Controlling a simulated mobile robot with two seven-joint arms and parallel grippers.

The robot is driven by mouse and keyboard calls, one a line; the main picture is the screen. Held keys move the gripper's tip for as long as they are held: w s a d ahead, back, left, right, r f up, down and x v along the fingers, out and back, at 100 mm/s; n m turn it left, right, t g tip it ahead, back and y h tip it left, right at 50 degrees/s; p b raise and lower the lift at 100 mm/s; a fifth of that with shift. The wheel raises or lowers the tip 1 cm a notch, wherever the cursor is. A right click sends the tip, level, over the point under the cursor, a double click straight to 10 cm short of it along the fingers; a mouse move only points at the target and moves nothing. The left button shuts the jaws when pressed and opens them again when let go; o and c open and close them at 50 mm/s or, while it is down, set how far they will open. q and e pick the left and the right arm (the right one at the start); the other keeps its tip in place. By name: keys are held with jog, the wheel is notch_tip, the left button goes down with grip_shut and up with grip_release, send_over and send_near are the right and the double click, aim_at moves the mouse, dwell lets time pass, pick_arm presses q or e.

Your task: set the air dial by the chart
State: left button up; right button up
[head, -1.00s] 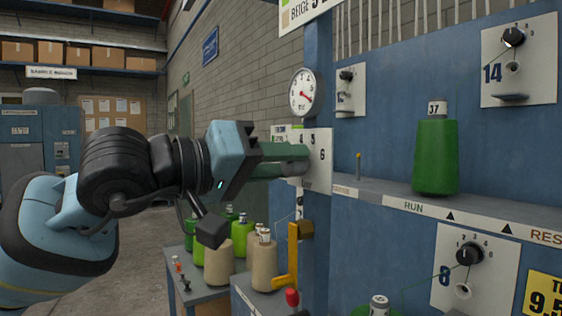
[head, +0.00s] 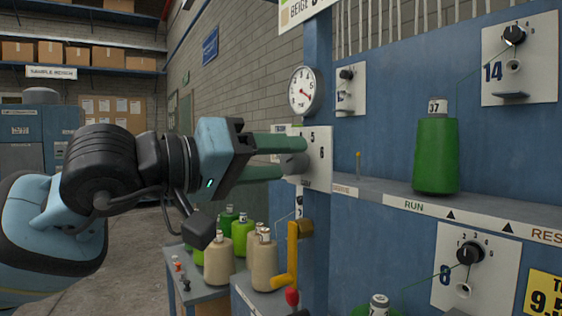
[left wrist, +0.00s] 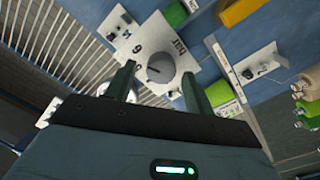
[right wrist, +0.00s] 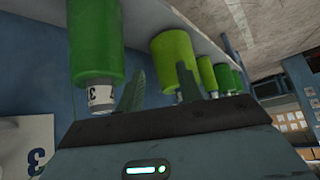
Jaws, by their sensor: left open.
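The air dial is a grey round knob (head: 293,164) on a white plate (head: 320,165) marked with numbers such as 5 and 6. My left gripper (head: 303,157) is open, one finger above the knob and one below. The left wrist view shows the knob (left wrist: 161,68) between and beyond the fingertips (left wrist: 160,78); contact cannot be told. The knob's pointer setting is hard to read. A round gauge (head: 305,91) with a red needle is above the plate. A sign reading BEIGE (head: 302,12) is cut off at the top. My right gripper (right wrist: 160,70) is open and empty.
A shelf (head: 375,192) right of the dial carries a green yarn cone (head: 436,155). Other knob plates (head: 520,60) are at right. A yellow lever (head: 292,252) and several cones (head: 219,262) stand below my left gripper. Green cones (right wrist: 95,40) are close to my right gripper.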

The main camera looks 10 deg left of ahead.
pick_arm(q)
jog(key=b+v, duration=0.1)
jog(key=v, duration=0.5)
jog(key=shift+s+a, duration=0.3)
pick_arm(e)
jog(key=shift+s+f, duration=0.25)
jog(key=shift+f, duration=0.4)
jog(key=shift+a, duration=0.1)
